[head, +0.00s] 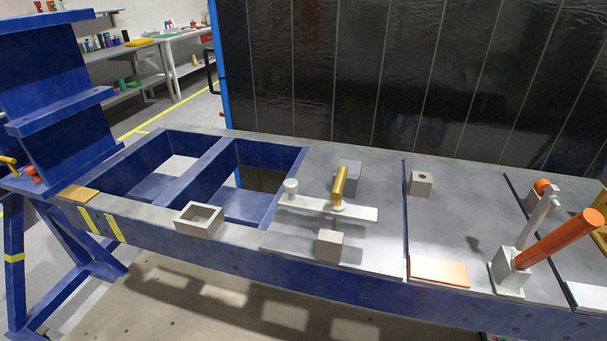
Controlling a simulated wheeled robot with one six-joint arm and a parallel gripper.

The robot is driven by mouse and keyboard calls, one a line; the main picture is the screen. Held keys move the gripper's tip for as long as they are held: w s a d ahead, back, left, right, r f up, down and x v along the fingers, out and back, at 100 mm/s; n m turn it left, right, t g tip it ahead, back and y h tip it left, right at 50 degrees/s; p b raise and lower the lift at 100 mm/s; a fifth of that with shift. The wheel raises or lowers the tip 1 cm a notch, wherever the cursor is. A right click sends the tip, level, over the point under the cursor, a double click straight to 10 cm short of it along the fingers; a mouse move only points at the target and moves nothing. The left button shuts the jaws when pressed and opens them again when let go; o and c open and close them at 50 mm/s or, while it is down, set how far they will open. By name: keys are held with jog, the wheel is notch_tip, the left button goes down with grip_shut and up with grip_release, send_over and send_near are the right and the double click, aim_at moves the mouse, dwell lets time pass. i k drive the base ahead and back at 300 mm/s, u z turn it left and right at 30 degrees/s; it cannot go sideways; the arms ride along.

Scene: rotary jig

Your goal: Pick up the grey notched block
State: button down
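Several grey blocks are in the head view, and I cannot tell for sure which is the notched one. A small block (420,183) with a dark opening in its top stands alone on the grey plate right of centre. A plain-looking block (329,246) stands at the front edge below the white bar, and a darker grey block (349,170) is behind the yellow handle. No notch is clear on either. A hollow, square, open-topped grey piece (200,220) sits on the front rim at left. My gripper is not in view.
A white bar (355,211) with an upright yellow handle (339,182) lies mid-bench. A toggle clamp with a long orange handle (556,240) stands at right. An orange plate (440,272) lies at the front. Two open bays in the blue frame (215,160) are at left.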

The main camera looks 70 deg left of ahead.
aim_at(354, 165)
jog(key=u, duration=2.35)
jog(key=k, duration=0.35)
jog(key=u, duration=1)
jog(key=k, duration=1)
jog(key=u, duration=0.85)
jog(key=i, duration=0.9)
jog(key=z, duration=0.45)
jog(key=i, duration=0.7)
jog(key=z, duration=1.3)
jog(key=i, duration=0.55)
jog(key=z, duration=0.4)
